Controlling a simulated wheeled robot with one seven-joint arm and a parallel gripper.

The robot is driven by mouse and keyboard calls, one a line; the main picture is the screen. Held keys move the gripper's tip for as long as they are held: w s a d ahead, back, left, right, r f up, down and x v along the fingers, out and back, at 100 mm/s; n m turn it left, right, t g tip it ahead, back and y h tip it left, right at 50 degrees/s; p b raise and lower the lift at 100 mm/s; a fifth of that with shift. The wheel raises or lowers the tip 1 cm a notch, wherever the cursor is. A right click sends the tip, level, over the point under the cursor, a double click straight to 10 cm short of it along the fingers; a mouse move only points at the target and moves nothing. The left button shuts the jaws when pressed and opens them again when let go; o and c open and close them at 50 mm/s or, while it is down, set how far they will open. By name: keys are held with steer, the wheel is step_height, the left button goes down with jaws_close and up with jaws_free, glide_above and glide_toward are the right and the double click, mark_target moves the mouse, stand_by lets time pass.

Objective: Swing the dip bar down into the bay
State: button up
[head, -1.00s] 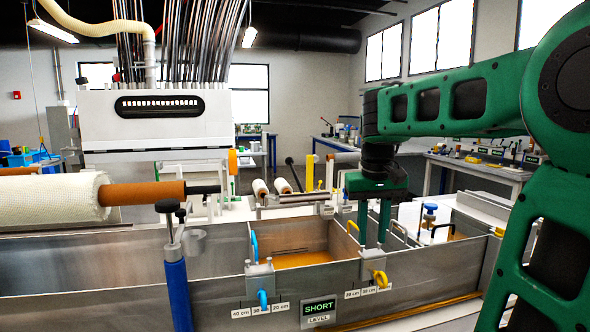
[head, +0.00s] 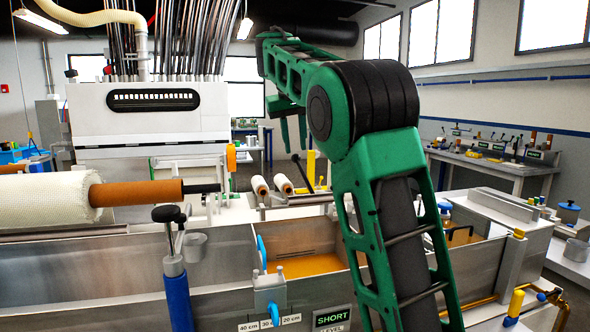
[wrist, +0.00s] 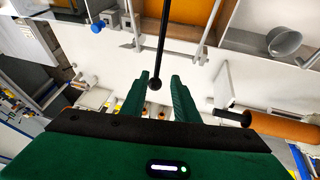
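The dip bar appears to be the thin black rod with a round knob (head: 304,175), rising tilted behind the tank in the head view. In the wrist view the black rod (wrist: 162,40) runs down from the top edge, and its knob lies between my fingertips. My gripper (head: 293,125) is above the rod in the head view. In the wrist view my gripper (wrist: 159,82) is open, with space beside the knob; I cannot tell the depth between them. The bay seems to be the metal tank compartment (head: 305,266) with an amber floor, partly hidden by my arm.
A divider with a blue handle (head: 269,292) stands in the tank. A blue post (head: 177,293) with a black-topped clamp stands in front. A white fabric roll on an orange core (head: 135,194) lies at left.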

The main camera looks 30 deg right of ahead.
mark_target(299, 163)
steer(key=x, duration=0.7)
steer(key=shift+d+f, duration=0.25)
steer(key=shift+d, duration=0.1)
steer(key=shift+w+d+f, duration=0.2)
steer(key=shift+f, duration=0.4)
steer(key=shift+c, duration=0.4)
